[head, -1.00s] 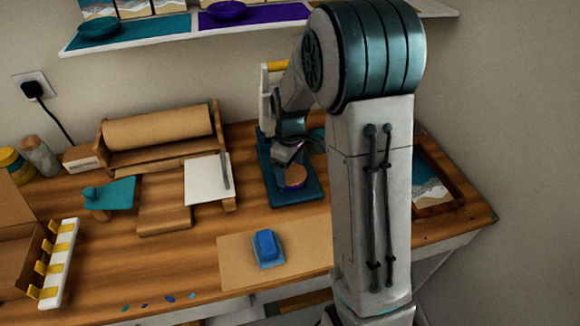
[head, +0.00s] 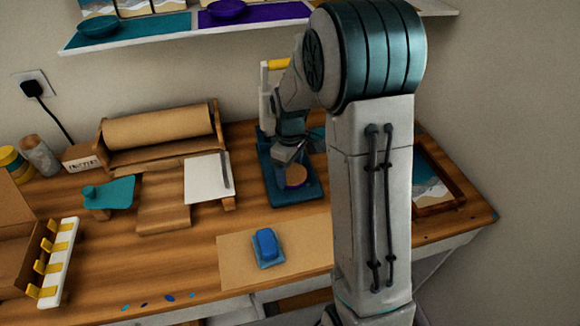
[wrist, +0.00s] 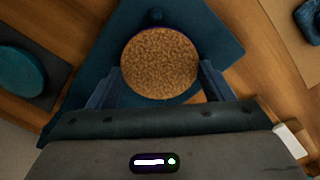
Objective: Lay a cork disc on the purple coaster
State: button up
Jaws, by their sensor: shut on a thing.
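The round, speckled cork disc (wrist: 160,65) lies between the fingers of my gripper (wrist: 160,82) in the wrist view, with a finger close on each side. My gripper is shut on it. A thin purple edge of the coaster (wrist: 159,29) shows around the far rim of the disc; the rest is hidden under the cork. Whether the disc touches the coaster I cannot tell. In the head view, the cork disc (head: 298,174) sits above the teal base (head: 281,196) of a press, and my gripper (head: 290,157) reaches down to it from behind.
The press has a yellow handle (head: 277,65) and a white upright close behind my gripper. A blue block (head: 266,243) lies on a brown mat (head: 235,265) in front. A white board (head: 202,182) is to the left, a framed picture (head: 430,180) to the right. A shelf (head: 185,37) runs above.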

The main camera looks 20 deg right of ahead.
aim_at(290, 173)
jog(key=o, duration=1)
jog(key=shift+d+f, duration=0.15)
jog(key=shift+f, duration=0.05)
jog(key=shift+s+a, duration=0.15)
jog(key=shift+a, duration=0.1)
jog(key=shift+d+r+p, duration=0.1)
jog(key=shift+r+p, duration=2.8)
jog(key=shift+r, duration=1.3)
